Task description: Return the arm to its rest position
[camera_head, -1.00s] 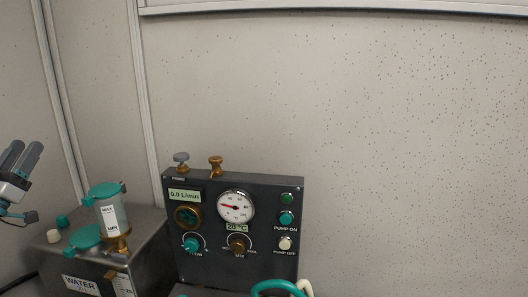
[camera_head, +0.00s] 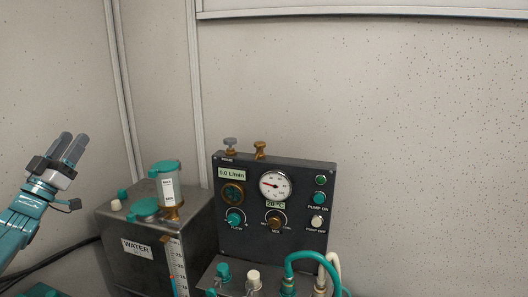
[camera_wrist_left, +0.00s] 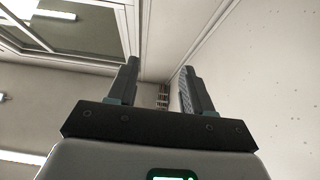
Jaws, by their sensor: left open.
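My left gripper (camera_head: 69,149) is raised at the left of the head view, with its fingers pointing up and nothing between them. My teal left arm (camera_head: 20,222) comes in from the lower left edge. In the left wrist view the two fingers (camera_wrist_left: 159,88) stand apart, with the wall corner and ceiling seen between and beyond them. The gripper is left of the water tank (camera_head: 142,248) and touches nothing. My right gripper is not in view.
A dark control panel (camera_head: 290,236) with a round gauge (camera_head: 275,185), knobs and pump buttons stands at centre. A teal-capped cup (camera_head: 168,188) stands on the tank. Teal and white hoses (camera_head: 310,256) rise in front of the panel. The wall space above is clear.

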